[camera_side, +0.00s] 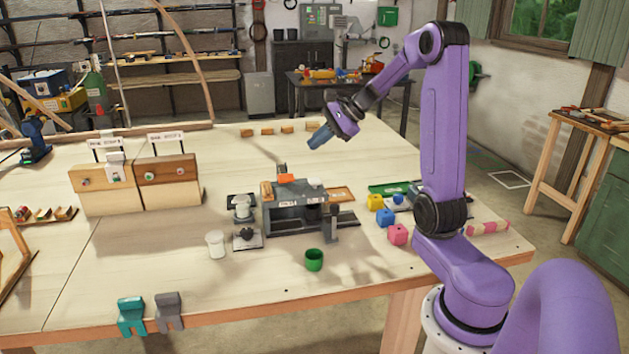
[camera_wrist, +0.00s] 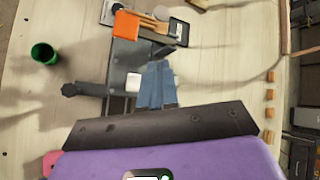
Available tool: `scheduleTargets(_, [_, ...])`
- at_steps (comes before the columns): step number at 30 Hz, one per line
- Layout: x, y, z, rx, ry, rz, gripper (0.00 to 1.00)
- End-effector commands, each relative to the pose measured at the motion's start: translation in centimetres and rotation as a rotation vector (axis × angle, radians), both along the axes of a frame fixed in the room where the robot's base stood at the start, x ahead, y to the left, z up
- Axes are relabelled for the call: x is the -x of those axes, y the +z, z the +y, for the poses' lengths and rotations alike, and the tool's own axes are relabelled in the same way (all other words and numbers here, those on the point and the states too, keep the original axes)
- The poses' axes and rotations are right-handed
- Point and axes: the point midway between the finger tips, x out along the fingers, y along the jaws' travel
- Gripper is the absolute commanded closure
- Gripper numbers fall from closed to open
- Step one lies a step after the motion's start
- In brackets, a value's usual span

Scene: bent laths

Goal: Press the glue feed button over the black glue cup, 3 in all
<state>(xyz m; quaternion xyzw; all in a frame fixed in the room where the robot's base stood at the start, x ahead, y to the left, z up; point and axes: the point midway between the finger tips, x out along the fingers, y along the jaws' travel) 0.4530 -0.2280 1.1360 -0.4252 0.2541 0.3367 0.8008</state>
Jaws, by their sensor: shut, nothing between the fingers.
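A grey feed station (camera_side: 290,222) stands mid-table in the side view. An orange block (camera_side: 286,179) and a white button-like piece (camera_side: 315,182) sit on its top; I cannot tell for certain which is the glue feed button. In the wrist view the orange block (camera_wrist: 125,25) is at the top and the white piece (camera_wrist: 134,82) is just left of my fingertips. My gripper (camera_side: 312,145) is shut and empty, tilted in the air above and behind the station. Its blue fingers (camera_wrist: 157,66) are together in the wrist view. I cannot clearly make out a black glue cup.
A green cup (camera_side: 314,260) stands in front of the station and a white cup (camera_side: 216,245) left of it. Yellow, blue and pink blocks (camera_side: 397,234) lie to the right. Wooden boards with labels (camera_side: 170,182) stand at left. The front table area is mostly clear.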

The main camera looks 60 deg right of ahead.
Motion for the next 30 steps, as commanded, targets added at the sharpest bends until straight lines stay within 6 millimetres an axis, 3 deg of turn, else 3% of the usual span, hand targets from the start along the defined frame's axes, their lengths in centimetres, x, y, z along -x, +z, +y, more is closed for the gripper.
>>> scheduleTargets(6, [0.1, 1.5, 0.0, 0.003, -0.002, 0.002, 1.00])
scheduleTargets(18, [0.1, 1.4, 0.0, 0.001, -0.002, 0.005, 1.00])
scheduleTargets(23, [0.1, 0.5, 0.0, -0.001, -0.001, 0.006, 1.00])
scheduleTargets(30, [0.1, -2.4, 0.1, -0.002, -0.001, 0.008, 1.00])
